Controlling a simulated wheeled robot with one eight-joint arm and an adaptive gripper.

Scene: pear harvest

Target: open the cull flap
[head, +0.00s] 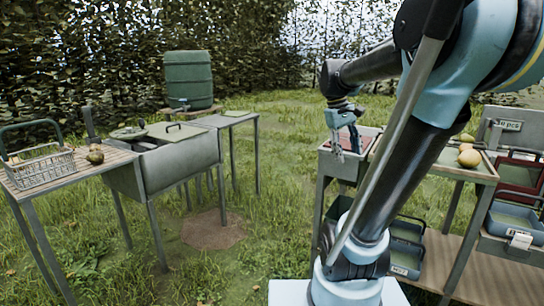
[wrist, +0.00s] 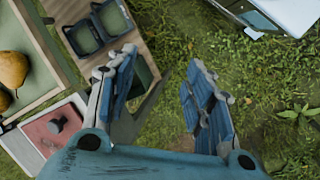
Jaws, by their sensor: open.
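A red panel with a dark knob (wrist: 55,126), which looks like the cull flap, lies in a pale frame at the lower left of the wrist view. It looks shut. In the head view the red panel (head: 328,145) shows on top of a grey stand, partly hidden behind my gripper. My gripper (head: 347,152) hangs fingers down in front of that stand top. In the wrist view my gripper (wrist: 163,58) is open and empty, with grass between the fingers. The knob is left of the fingers, apart from them.
A sorting table with pears (head: 468,157) stands right of the flap, with blue-grey crates (head: 405,250) on a low shelf. At left stand a wire basket (head: 40,170), a metal trough (head: 180,160) and a green barrel (head: 188,80). Grass between is open.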

